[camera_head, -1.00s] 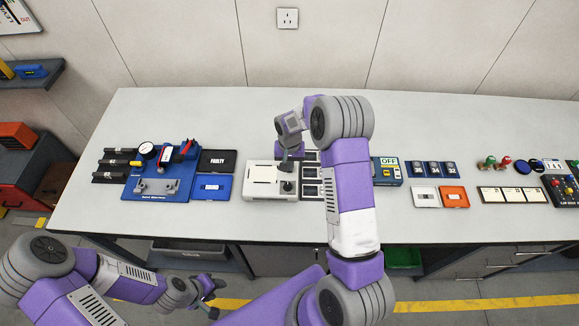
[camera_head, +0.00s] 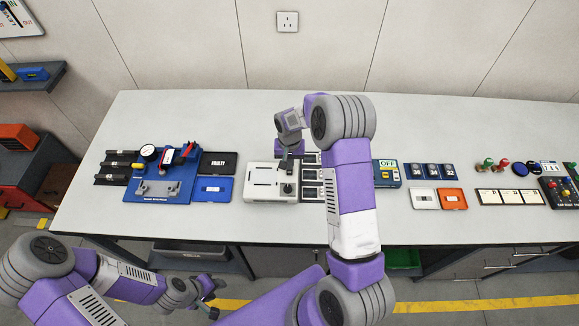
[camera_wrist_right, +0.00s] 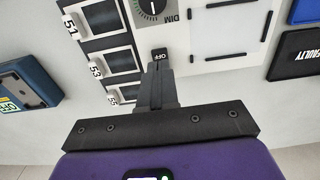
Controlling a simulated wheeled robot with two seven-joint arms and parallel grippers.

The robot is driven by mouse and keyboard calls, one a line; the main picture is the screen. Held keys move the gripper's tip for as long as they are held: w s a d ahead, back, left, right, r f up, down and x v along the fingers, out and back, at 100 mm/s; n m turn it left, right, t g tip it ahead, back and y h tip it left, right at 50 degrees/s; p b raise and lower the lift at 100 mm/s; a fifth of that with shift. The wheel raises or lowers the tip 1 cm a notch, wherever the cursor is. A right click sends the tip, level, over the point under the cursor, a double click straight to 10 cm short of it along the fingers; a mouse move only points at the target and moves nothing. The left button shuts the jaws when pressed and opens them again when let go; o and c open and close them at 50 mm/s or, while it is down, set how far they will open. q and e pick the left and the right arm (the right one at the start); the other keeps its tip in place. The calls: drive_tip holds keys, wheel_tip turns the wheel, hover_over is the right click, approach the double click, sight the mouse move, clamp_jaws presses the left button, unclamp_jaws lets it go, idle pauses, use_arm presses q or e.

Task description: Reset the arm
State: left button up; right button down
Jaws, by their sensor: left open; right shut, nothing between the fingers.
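My right gripper (camera_head: 287,163) is over the white unit (camera_head: 262,189) on the bench, with its arm reaching in from the front. In the right wrist view my right gripper (camera_wrist_right: 160,68) is shut with nothing between its fingers. Its tips are at a small black piece marked OFF (camera_wrist_right: 160,54) on the white unit; I cannot tell if they touch it. A dark round knob (camera_wrist_right: 152,8) marked DIM is beyond. My left gripper (camera_head: 207,287) is open and empty, low in front of the bench.
A blue fixture with a gauge (camera_head: 160,188), a black FAULTY tray (camera_head: 218,162) and a blue tray (camera_head: 210,189) lie left of the unit. Numbered dark slots (camera_wrist_right: 110,57) adjoin it. A blue OFF box (camera_head: 386,173) stands right. Bare bench (camera_head: 200,115) lies behind.

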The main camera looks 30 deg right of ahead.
drive_tip(key=shift+r+p, duration=1)
drive_tip(key=shift+r, duration=0.9)
